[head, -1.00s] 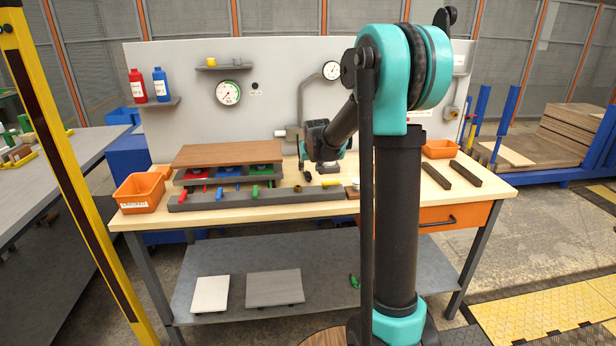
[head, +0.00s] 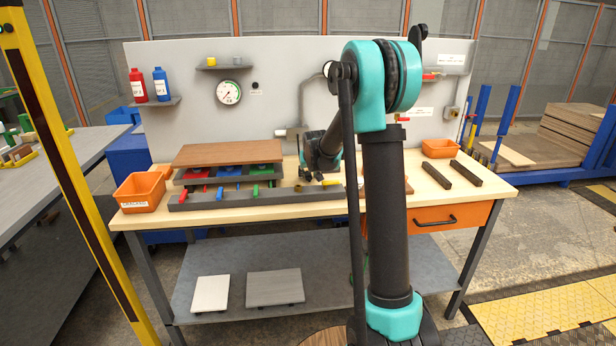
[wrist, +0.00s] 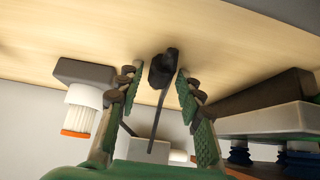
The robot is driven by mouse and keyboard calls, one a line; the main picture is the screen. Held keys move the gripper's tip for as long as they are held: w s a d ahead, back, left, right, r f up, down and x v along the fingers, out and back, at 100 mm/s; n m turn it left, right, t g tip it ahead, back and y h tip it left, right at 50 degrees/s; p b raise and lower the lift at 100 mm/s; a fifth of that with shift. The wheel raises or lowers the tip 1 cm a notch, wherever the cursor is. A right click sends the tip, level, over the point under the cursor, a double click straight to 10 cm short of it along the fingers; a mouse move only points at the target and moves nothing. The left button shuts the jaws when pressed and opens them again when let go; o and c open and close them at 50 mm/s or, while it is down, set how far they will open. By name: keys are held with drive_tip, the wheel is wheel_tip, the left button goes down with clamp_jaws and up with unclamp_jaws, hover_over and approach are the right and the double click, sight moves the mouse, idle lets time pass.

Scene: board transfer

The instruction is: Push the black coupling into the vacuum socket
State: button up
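The black coupling (wrist: 163,70) shows in the wrist view near the tabletop, between the tips of my gripper, with a thin dark hose or rod trailing from it. My gripper (wrist: 158,88) has its green-padded fingers apart on both sides of the coupling; a gap shows on the left side, and contact on the right cannot be told. In the head view my gripper (head: 317,177) is low over the bench, and the coupling is hard to separate from it. A grey block with a pale end on the pipe (head: 291,132) looks like the vacuum socket; it also shows in the wrist view (wrist: 148,150).
A fixture with a brown board (head: 228,152) and a dark rail (head: 250,197) with coloured levers stand left of my gripper. A yellow piece (head: 331,183) lies close by. A white filter with an orange rim (wrist: 82,112) is at the wrist view's left.

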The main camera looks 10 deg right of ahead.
sight(309, 174)
clamp_jaws()
drive_tip(key=shift+r, duration=0.1)
drive_tip(key=shift+r, duration=3.4)
